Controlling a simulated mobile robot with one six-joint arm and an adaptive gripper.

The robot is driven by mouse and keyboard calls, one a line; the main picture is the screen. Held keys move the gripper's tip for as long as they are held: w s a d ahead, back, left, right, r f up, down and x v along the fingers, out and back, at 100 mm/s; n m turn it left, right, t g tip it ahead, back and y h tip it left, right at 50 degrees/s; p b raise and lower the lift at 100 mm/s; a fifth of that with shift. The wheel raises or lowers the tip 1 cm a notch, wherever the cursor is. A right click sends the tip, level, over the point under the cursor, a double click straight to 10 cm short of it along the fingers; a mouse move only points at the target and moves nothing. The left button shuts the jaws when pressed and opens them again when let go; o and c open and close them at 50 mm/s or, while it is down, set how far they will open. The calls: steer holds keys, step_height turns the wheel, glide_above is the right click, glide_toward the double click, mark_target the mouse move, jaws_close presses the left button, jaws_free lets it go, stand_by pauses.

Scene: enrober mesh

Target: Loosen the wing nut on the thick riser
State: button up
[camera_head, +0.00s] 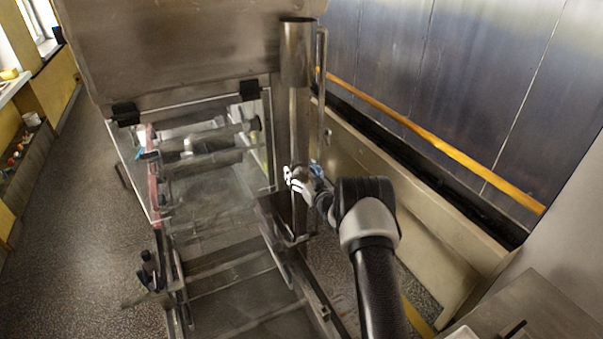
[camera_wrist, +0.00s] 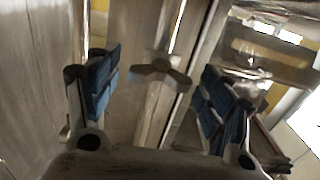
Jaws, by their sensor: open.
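The thick riser (camera_head: 299,125) is an upright metal pipe with a wide cylinder at its top, in the head view. A thinner pipe (camera_head: 321,75) runs beside it. My gripper (camera_head: 299,181) is at the riser's lower part. In the wrist view, a dull metal wing nut (camera_wrist: 160,71) with two wings spread left and right sits in front of an upright metal part. My gripper (camera_wrist: 161,80) is open there, with one blue-padded finger on each side of the nut. Gaps show between nut and pads. In the head view I cannot make out the nut behind my gripper.
A steel hood (camera_head: 180,45) is above and left of the riser. A clear-sided machine frame with rollers (camera_head: 205,163) and a mesh bed (camera_head: 215,215) is left of my gripper. A beige ledge (camera_head: 415,205) and a wall with a yellow rail (camera_head: 430,138) are at the right.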

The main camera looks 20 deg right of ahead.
steer(key=shift+c, duration=0.5)
steer(key=c, duration=1)
steer(key=shift+o, duration=0.2)
